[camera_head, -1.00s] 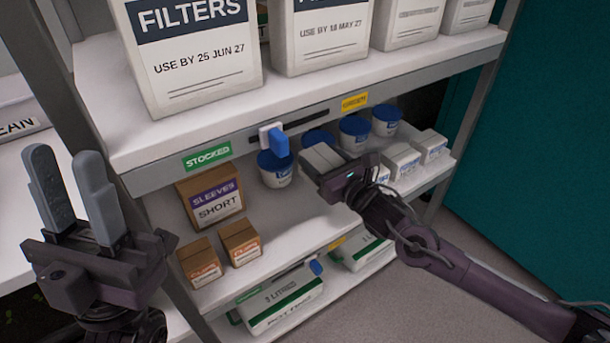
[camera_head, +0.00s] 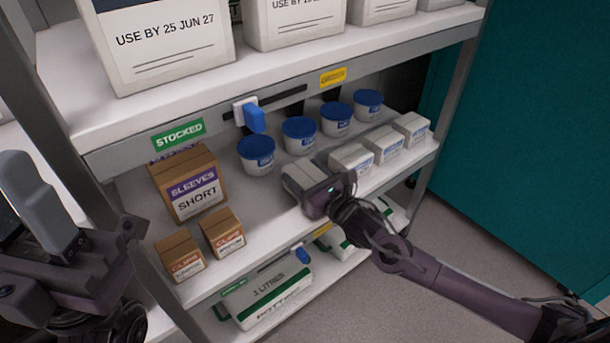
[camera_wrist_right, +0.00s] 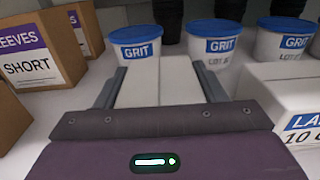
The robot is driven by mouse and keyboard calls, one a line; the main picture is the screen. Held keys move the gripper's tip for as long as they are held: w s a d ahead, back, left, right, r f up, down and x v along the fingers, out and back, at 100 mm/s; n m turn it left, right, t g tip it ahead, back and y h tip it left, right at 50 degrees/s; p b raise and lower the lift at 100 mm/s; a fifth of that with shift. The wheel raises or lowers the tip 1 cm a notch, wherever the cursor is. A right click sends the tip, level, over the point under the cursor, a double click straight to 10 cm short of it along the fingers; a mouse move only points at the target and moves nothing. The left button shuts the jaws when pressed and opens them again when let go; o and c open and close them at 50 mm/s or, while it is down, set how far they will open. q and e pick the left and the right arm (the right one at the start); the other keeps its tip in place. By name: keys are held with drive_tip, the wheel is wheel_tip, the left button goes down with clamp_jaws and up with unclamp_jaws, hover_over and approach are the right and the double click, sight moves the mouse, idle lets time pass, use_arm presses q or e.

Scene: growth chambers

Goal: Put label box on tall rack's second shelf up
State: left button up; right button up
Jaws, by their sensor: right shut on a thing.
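My right gripper (camera_head: 303,181) is shut on a white label box (camera_wrist_right: 160,76). The box is at the second shelf up (camera_head: 262,207), left of a front row of similar white boxes (camera_head: 383,146). It is low over or touching the shelf; I cannot tell which. In the right wrist view the box lies between the two fingers, with its printed face hidden. My left gripper (camera_head: 32,215) is at the left edge of the head view, its fingers apart and empty.
Several blue-lidded grit tubs (camera_head: 299,136) stand behind the held box. Brown sleeves boxes (camera_head: 190,185) and small clips boxes (camera_head: 222,233) stand to its left. The shelf above (camera_head: 290,62) holds large filter boxes.

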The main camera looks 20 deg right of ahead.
drive_tip(key=shift+f, duration=0.2)
drive_tip(key=o, duration=1.1)
